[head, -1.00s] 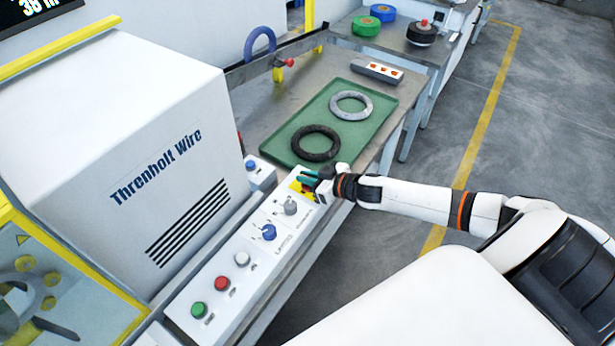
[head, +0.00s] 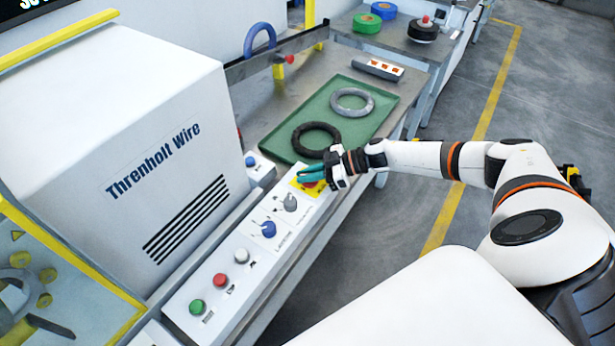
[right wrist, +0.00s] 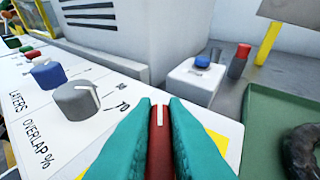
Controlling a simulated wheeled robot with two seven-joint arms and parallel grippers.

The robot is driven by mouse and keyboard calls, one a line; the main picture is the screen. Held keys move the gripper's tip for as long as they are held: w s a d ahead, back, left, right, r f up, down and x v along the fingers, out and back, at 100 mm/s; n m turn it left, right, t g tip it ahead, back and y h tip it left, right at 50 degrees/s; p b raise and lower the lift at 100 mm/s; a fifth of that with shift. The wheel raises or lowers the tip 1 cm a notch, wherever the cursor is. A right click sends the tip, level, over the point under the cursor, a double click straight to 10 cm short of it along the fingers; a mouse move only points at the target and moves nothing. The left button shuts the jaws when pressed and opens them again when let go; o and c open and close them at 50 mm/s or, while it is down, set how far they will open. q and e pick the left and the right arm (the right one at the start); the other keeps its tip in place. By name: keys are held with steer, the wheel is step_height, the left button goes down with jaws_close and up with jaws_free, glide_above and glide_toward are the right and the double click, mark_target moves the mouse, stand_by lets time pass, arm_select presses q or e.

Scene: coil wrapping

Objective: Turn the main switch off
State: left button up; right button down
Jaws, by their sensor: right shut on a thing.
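The main switch is a red knob with a white line on a yellow plate (head: 312,190), at the far end of the white control panel (head: 232,290). My right gripper (head: 312,172) is over it, its teal fingers hiding most of the knob in the head view. In the right wrist view the red knob (right wrist: 159,140) sits between the two teal fingers, which are shut on it. Its white line runs in line with the fingers. The yellow plate (right wrist: 217,143) shows beside them. My left gripper is not in view.
A grey knob (head: 290,202), a blue knob (head: 268,229) and white, red and green buttons line the panel. A small box with a blue button (head: 251,162) stands beside it. A green tray (head: 300,118) holds a black coil (head: 316,140) and a grey coil (head: 352,101).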

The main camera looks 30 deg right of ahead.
steer(key=n+g+b, duration=0.3)
steer(key=b, duration=0.1)
steer(key=n+g+y+b, duration=0.1)
steer(key=n+g+b, duration=0.2)
steer(key=g+b, duration=0.1)
steer(key=n+g+b, duration=0.4)
steer(key=b, duration=0.2)
steer(key=shift+s+f+y, duration=0.15)
steer(key=shift+f+y, duration=0.1)
steer(key=shift+y, duration=0.05)
steer(key=shift+s+r+n+g+b, duration=0.1)
steer(key=shift+r+n+g+b, duration=0.15)
steer(key=shift+n+g+b, duration=0.45)
steer(key=c, duration=1.5)
jaws_free()
steer(key=shift+o, duration=0.2)
steer(key=shift+r, duration=0.15)
